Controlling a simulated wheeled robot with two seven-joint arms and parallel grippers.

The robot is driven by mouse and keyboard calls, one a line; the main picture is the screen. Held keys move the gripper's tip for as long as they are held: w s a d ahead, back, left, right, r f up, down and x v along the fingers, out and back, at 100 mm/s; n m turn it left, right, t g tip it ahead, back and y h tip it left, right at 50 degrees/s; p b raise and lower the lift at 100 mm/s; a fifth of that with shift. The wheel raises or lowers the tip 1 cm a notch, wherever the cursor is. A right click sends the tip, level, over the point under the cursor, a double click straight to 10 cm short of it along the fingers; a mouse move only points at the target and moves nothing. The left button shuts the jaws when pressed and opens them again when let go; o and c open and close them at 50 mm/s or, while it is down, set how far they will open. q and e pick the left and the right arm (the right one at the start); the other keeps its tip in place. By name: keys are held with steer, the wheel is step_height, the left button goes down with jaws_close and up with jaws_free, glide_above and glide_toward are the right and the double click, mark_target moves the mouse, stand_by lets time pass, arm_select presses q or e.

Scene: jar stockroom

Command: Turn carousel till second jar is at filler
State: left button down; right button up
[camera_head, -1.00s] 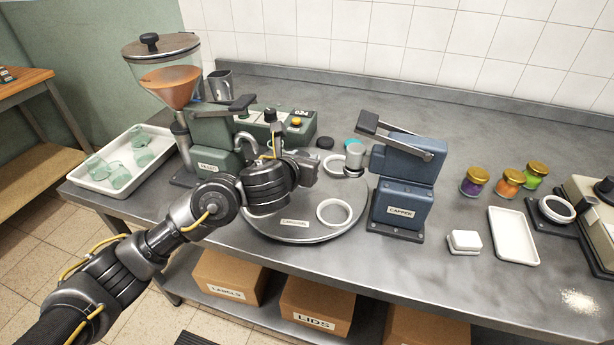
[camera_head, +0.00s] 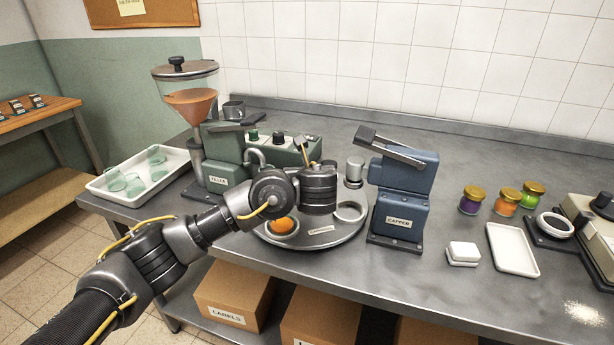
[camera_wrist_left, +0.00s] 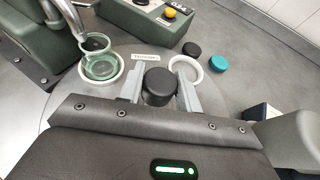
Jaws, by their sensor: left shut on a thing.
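The carousel (camera_head: 335,238) is a round grey disc with white rings. In the head view an orange-filled jar (camera_head: 284,225) sits in its front-left ring, and a ring at right (camera_head: 350,213) looks empty. The green filler (camera_head: 225,165) stands behind left. In the left wrist view an empty glass jar (camera_wrist_left: 101,66) sits in a ring close under the filler's spout (camera_wrist_left: 72,20); exact alignment is hard to tell. My left gripper (camera_wrist_left: 158,90) is shut on the black knob (camera_wrist_left: 160,82) at the carousel's middle. In the head view my arm hides its fingers. My right gripper is out of view.
The blue capper (camera_head: 402,195) stands right of the carousel. A white tray of glass jars (camera_head: 140,178) is at left. Black (camera_wrist_left: 191,49) and teal (camera_wrist_left: 218,62) lids lie behind the carousel. Several filled jars (camera_head: 507,198) and a white tray (camera_head: 512,250) are at right.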

arm_select(q)
steer(key=shift+n+y, duration=0.8)
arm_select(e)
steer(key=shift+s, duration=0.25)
arm_select(q)
steer(key=c, duration=1)
jaws_free()
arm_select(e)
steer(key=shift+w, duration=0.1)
arm_select(q)
steer(key=shift+o, duration=0.2)
steer(key=shift+s+d+r, duration=0.1)
steer(key=shift+s, duration=0.2)
steer(key=v, duration=1)
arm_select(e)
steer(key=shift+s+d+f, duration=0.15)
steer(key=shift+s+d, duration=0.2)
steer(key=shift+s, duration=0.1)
